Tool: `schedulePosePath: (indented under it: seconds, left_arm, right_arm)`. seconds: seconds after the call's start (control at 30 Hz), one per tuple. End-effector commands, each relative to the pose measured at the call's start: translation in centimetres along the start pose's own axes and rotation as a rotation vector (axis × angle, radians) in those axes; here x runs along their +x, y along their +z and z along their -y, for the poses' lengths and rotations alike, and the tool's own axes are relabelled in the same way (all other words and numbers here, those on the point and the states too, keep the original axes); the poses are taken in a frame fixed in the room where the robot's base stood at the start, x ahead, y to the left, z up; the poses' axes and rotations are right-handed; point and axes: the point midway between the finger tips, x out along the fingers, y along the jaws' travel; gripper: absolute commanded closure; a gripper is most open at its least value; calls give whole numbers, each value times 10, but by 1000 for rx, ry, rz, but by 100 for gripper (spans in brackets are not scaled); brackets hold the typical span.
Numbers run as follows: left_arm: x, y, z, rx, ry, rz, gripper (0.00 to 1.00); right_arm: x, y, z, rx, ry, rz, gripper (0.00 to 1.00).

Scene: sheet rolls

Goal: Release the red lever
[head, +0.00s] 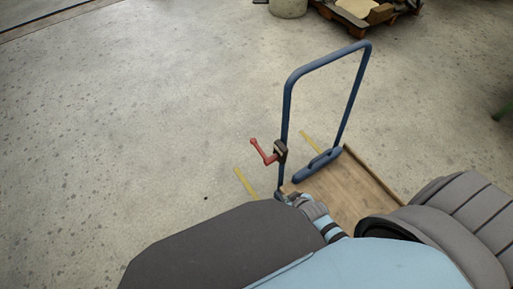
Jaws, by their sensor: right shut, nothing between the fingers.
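The red lever (263,151) is a small cranked handle with a rounded knob at its upper end. It sits on a dark bracket (280,151) on the left post of the blue trolley handle (287,104). My right gripper (287,197) is near the foot of that left post, below the lever and apart from it in the picture. It is shut and holds nothing. My arm hides part of the gripper and the near part of the trolley. My left gripper is not in view.
The trolley's wooden deck (347,187) has a raised edge on the right. Yellow floor marks (246,184) lie beside the trolley. A loaded pallet (362,14) and a round grey container (288,7) stand at the back. The concrete floor to the left is clear.

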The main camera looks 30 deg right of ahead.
Motion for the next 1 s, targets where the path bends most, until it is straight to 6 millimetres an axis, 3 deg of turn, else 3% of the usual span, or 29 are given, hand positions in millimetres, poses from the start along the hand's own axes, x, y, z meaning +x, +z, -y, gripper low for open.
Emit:
schedulePosePath:
  seconds: [0.03,0.1,0.2,0.23,0.33,0.43,0.63,0.83,1.0]
  left_arm:
    - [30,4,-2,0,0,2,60]
    - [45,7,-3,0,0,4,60]
    - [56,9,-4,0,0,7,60]
    - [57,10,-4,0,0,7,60]
    - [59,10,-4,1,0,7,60]
    - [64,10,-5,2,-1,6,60]
    - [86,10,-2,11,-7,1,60]
    - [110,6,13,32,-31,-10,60]
    - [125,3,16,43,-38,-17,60]
  right_arm:
    - [7,-50,-3,-18,8,-113,100]
    - [-16,-116,-6,-43,16,-246,100]
    - [-51,-172,-7,-67,23,-369,100]
    - [-58,-181,-7,-72,25,-389,100]
    - [-64,-195,-8,-78,27,-416,100]
    - [-52,-200,-8,-78,28,-416,100]
    - [-12,-215,-9,-76,29,-414,100]
    - [28,-232,-9,-74,28,-414,100]
    - [51,-220,-12,-77,29,-413,100]
